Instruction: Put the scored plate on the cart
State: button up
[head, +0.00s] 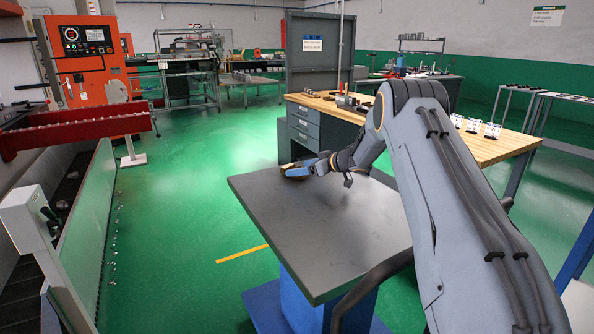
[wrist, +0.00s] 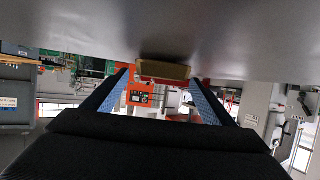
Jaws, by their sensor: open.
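A grey flat-topped cart (head: 320,225) on a blue base stands in the middle of the head view. A small brownish-gold piece (head: 290,168), perhaps the scored plate, is at the cart's far left edge; no score lines can be made out. In the wrist view the brown piece (wrist: 165,72) shows against the grey top, between and just beyond the finger tips. My gripper (head: 303,169) is low over the far side of the top, beside the piece. In the wrist view its blue fingers (wrist: 160,80) are spread apart. Contact with the piece cannot be told.
A wooden-topped workbench (head: 480,146) with drawers stands behind and right of the cart, with small items on it. An orange machine (head: 88,65) stands at the left. The green floor (head: 180,210) left of the cart is open. Most of the grey top is bare.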

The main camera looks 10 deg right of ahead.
jog(key=v, duration=0.9)
jog(key=shift+f, duration=0.1)
